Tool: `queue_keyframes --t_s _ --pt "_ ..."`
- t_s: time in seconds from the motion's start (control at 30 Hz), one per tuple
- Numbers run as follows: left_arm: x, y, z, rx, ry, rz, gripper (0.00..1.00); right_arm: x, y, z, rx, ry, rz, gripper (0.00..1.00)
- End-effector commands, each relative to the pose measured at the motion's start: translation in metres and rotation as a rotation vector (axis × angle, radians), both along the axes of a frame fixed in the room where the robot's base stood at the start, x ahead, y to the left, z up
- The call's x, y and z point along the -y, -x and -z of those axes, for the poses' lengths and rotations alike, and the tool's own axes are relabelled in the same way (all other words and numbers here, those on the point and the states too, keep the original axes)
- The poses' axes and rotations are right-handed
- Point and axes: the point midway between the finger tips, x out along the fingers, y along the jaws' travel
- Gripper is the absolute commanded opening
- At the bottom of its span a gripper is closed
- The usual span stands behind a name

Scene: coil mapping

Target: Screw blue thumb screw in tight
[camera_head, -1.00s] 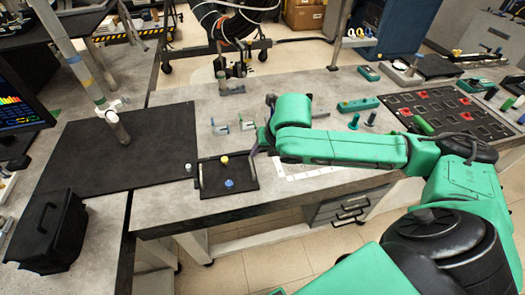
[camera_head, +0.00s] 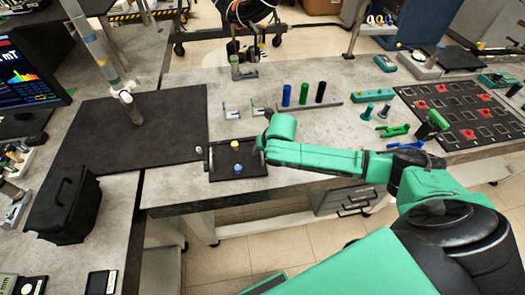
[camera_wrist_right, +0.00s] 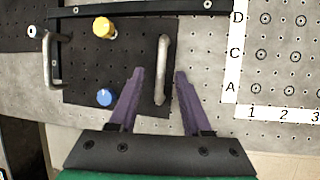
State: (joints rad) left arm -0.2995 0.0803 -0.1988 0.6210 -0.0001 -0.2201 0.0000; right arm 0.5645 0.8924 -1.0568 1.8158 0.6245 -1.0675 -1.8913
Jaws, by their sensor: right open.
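The blue thumb screw (camera_head: 238,169) sits near the front of a black plate (camera_head: 220,174) with handles at its sides. In the right wrist view the blue thumb screw (camera_wrist_right: 105,97) stands just left of my left-hand finger. A yellow thumb screw (camera_head: 235,145) stands behind it on the same plate and also shows in the wrist view (camera_wrist_right: 103,27). My right gripper (camera_wrist_right: 160,74) is open with purple fingers, at the plate's right side. A metal handle (camera_wrist_right: 163,60) shows between the fingertips; contact cannot be told. My left gripper is not in view.
A lettered and numbered hole grid (camera_wrist_right: 285,60) lies right of the plate. Blue, green and black cylinders (camera_head: 304,93) stand behind my right arm. A dark mat (camera_head: 130,135) lies left, with a black box (camera_head: 68,205) in front of it.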

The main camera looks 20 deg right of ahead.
Motion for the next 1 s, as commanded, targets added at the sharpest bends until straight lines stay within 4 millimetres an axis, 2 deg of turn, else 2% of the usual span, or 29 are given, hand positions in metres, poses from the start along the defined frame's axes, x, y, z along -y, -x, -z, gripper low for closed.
queue_keyframes --t_s 0.03,0.1,0.17,1.0 --pt "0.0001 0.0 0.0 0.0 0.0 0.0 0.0 0.0001 0.0 -0.0002 0.0 0.0 0.001 0.48" --pt "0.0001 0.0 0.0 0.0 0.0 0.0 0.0 0.0003 0.0 -0.0003 0.0 0.0 0.001 0.22" --pt "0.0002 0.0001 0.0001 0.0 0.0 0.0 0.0 0.0003 0.0 -0.0003 0.0 0.0 0.001 0.0" --pt "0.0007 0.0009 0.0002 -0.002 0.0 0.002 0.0 0.0005 -0.0001 -0.0009 0.001 -0.001 0.002 0.0"
